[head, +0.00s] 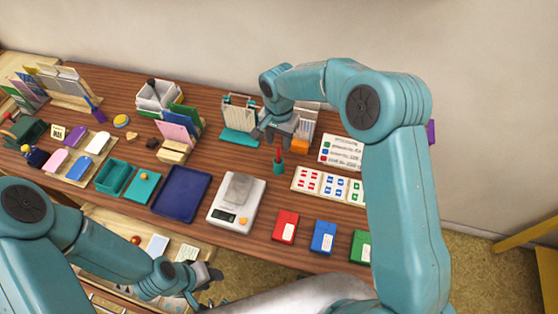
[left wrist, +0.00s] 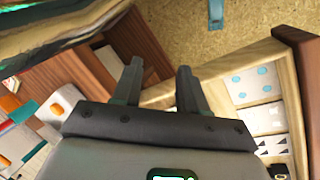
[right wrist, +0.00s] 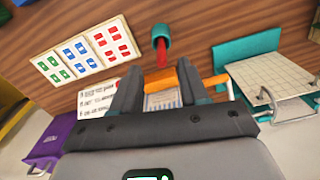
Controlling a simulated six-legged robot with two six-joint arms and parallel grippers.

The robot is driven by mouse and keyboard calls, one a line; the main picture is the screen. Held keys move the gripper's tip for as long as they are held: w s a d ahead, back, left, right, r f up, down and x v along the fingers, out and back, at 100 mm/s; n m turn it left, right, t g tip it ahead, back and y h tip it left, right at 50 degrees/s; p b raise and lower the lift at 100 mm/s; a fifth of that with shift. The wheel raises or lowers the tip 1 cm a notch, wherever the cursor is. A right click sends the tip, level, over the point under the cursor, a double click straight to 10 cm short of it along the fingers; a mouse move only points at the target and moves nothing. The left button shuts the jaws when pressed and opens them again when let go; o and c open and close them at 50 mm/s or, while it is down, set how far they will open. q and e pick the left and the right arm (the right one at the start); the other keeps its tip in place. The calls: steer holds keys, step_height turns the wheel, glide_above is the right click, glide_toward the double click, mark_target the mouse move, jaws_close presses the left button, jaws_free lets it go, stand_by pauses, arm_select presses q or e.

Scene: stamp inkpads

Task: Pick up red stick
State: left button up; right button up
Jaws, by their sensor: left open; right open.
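A red stick (head: 279,154) stands upright in a small teal holder (head: 278,169) on the wooden table, right of the scale. In the right wrist view the red stick (right wrist: 161,53) and its teal holder (right wrist: 161,32) show just beyond the fingertips, near the gap between them. My right gripper (head: 270,134) is open and empty, close above the stick, not visibly touching it. Its two fingers (right wrist: 159,76) stand apart in its own wrist view. My left gripper (head: 212,276) hangs at the table's front side, away from the stick. It is open and empty in its wrist view (left wrist: 160,72).
The kitchen-like scale (head: 230,216) and red (head: 285,227), blue (head: 323,237) and green boxes (head: 360,246) lie nearer the front edge.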

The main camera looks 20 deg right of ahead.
mark_target(278, 147)
steer(key=shift+a+f, duration=0.1)
steer(key=shift+f, duration=0.2)
step_height(278, 147, down, 5)
steer(key=shift+r+b, duration=0.2)
steer(key=shift+b, duration=0.8)
steer(key=shift+w+f, duration=0.1)
steer(key=shift+c, duration=0.5)
steer(key=c, duration=0.6)
jaws_close()
steer(key=shift+r, duration=0.2)
